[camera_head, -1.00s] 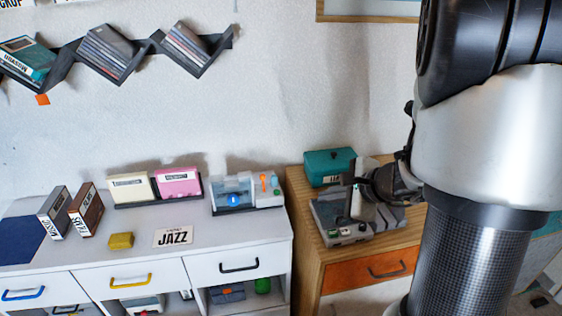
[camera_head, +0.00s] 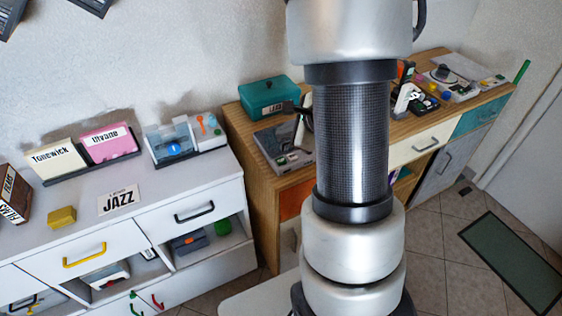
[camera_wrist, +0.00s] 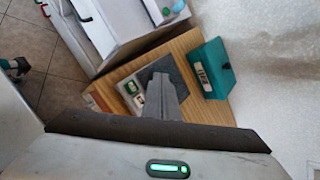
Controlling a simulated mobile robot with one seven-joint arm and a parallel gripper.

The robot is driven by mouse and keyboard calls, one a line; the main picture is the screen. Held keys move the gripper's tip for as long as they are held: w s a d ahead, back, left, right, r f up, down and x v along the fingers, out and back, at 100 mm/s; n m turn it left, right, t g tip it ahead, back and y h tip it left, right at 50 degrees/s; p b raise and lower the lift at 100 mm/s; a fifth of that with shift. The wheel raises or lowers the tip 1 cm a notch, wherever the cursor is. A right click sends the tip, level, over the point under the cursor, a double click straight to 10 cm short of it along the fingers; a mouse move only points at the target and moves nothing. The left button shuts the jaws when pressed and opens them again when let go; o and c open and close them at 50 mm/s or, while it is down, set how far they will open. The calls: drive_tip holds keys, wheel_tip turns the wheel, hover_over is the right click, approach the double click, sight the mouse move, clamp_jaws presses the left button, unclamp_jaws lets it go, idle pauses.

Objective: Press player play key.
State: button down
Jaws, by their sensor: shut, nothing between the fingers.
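The player is a flat grey device (camera_head: 268,141) on the wooden cabinet, with small keys along its front edge, one of them greenish. It also shows in the wrist view (camera_wrist: 172,66), where its key strip is left of my fingers, with green and white parts. Which key is play is too small to read. My gripper (camera_wrist: 164,82) is shut and empty, its fingers reaching over the player in the wrist view and covering part of it. I cannot tell whether they touch it. In the head view my arm hides most of the gripper and the player's right side.
A teal box (camera_head: 268,96) stands behind the player; it is close beside it in the wrist view. A white cabinet (camera_head: 150,190) on the left carries a JAZZ card (camera_head: 119,201), a yellow block (camera_head: 62,217) and a clear-fronted device (camera_head: 172,142). Another device (camera_head: 455,83) stands far right.

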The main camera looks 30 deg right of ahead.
drive_tip(key=b, duration=0.5)
hover_over(284, 163)
wheel_tip(284, 163, down, 6)
drive_tip(key=shift+f, duration=0.25)
drive_tip(key=shift+f+b, duration=0.5)
drive_tip(key=shift+b, duration=0.05)
drive_tip(key=shift+f, duration=0.15)
idle(1.0)
drive_tip(key=shift+f+b, duration=0.3)
drive_tip(key=shift+b, duration=0.4)
drive_tip(key=shift+f+b, duration=0.4)
drive_tip(key=shift+b, duration=0.15)
idle(0.6)
drive_tip(key=shift+r+p, duration=0.5)
drive_tip(key=shift+r, duration=0.35)
